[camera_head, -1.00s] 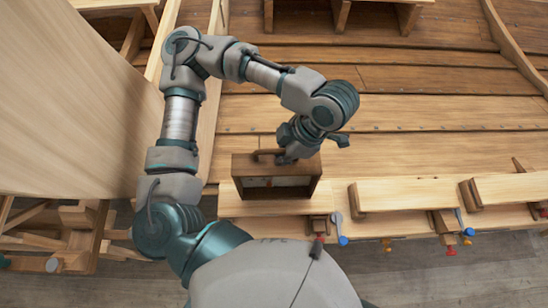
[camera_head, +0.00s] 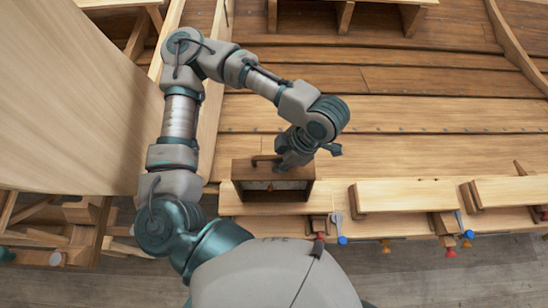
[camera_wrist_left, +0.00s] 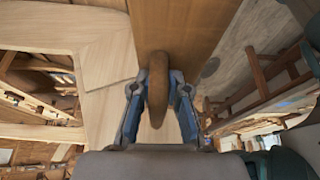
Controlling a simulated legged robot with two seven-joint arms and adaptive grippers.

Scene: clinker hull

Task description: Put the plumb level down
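The plumb level is a brown wooden box frame (camera_head: 240,181) with a handle on top and a small bob hanging in its opening. It stands upright at the near edge of the planking in the head view. My left gripper (camera_head: 279,165) is over its top, at the handle. In the left wrist view, the fingers of my left gripper (camera_wrist_left: 160,82) lie on both sides of the rounded handle of the plumb level (camera_wrist_left: 157,92), their tips close against it. I cannot tell whether the level's base touches the plank. My right gripper is out of view.
A light plank (camera_head: 400,195) with blocks runs along the near edge, right of the level. Clamps with coloured ends (camera_head: 342,240) hang below it. A large pale wooden panel (camera_head: 70,90) stands at left. The planking (camera_head: 430,150) behind the level is clear.

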